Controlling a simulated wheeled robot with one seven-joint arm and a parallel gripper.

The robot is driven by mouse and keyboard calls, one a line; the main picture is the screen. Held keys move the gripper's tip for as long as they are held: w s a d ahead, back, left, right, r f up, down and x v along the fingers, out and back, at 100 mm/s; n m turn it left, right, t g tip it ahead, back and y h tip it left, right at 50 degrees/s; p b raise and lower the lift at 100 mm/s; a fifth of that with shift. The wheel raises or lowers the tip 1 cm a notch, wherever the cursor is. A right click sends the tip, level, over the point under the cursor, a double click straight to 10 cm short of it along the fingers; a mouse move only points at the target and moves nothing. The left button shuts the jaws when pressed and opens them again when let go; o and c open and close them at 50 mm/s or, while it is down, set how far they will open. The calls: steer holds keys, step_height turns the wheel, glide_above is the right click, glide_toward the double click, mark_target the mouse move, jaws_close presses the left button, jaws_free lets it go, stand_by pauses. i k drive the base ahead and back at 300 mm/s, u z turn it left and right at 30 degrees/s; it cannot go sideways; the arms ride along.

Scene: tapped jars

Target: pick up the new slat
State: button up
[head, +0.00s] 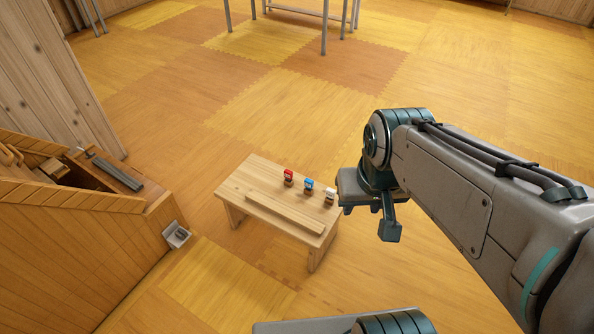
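A long pale wooden slat (285,212) lies along the near side of a low wooden bench (246,182). It is nearly the same colour as the bench top. My gripper (380,218) hangs in the air to the right of the bench, apart from the slat. Its fingers are partly hidden by the wrist, so I cannot tell how far apart they are. Nothing shows held in it.
Three small jars stand behind the slat: red-topped (288,177), blue-topped (308,186) and white-topped (330,196). A wooden structure (90,245) at left bears a dark grey bar (118,172) and a small grey box (176,236). Open floor surrounds the bench.

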mark_target(303, 222)
steer(key=z, duration=0.15)
steer(key=i, duration=0.95)
steer(key=u, duration=0.75)
